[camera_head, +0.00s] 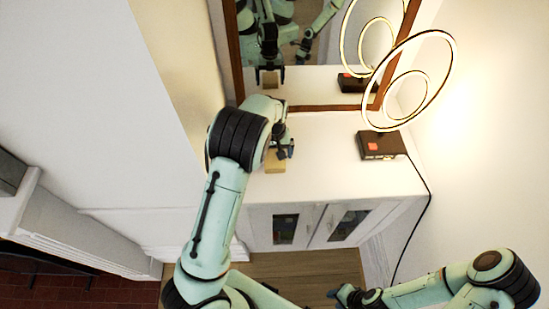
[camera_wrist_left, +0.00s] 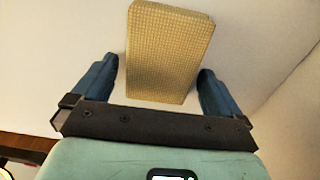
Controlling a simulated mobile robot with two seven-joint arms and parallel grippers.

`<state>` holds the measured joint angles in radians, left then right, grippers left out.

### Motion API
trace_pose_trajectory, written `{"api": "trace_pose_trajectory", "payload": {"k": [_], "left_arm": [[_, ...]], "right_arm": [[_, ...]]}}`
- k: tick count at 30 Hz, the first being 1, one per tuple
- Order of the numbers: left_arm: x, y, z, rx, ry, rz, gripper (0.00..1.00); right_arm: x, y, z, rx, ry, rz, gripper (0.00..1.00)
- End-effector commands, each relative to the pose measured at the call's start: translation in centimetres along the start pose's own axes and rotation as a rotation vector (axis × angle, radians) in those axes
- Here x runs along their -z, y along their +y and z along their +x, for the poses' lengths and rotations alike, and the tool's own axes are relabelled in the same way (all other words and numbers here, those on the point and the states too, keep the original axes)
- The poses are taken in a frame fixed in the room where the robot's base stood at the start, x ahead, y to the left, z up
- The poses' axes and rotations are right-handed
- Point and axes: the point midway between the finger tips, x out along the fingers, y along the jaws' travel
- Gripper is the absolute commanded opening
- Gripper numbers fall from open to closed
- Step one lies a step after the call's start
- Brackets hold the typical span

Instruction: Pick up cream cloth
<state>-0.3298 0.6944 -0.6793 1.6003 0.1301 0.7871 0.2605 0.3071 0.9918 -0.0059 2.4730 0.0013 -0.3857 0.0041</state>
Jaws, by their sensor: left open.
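The cream cloth (camera_head: 275,167), a folded block-like piece with a woven texture, lies on the white cabinet top. In the left wrist view the cloth (camera_wrist_left: 170,45) reaches from the top edge down between the two blue fingers. My left gripper (camera_head: 285,149) is at the cloth, partly hidden by its own arm. In the left wrist view my left gripper (camera_wrist_left: 157,75) is open, with a gap between each finger and the cloth. My right gripper (camera_head: 345,295) is low in the head view, away from the cabinet; its jaws are too small to read.
The white cabinet (camera_head: 340,180) has glass doors. A lamp with glowing rings on a dark base (camera_head: 382,146) stands to the right, its cord (camera_head: 425,205) running down. A brown-framed mirror (camera_head: 320,45) is behind the cabinet top. White walls close in on both sides.

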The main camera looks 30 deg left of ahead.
Motion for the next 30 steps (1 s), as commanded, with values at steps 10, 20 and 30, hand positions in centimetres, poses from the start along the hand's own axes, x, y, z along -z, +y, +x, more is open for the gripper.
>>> {"api": "trace_pose_trajectory", "payload": {"k": [10, 20, 30], "left_arm": [[0.0, 0.0, -0.1, -0.001, 0.000, 0.000, 0.43], [0.0, 0.0, -0.1, 0.000, -0.001, 0.000, 0.43], [0.1, 0.1, -3.9, -0.005, 0.004, 0.001, 0.43]], "right_arm": [[0.0, 0.0, 0.0, 0.000, 0.000, 0.000, 0.37], [0.0, 0.0, 0.0, 0.000, 0.000, 0.000, 0.37], [0.3, -0.2, -0.4, 0.001, 0.003, -0.001, 0.37]]}}
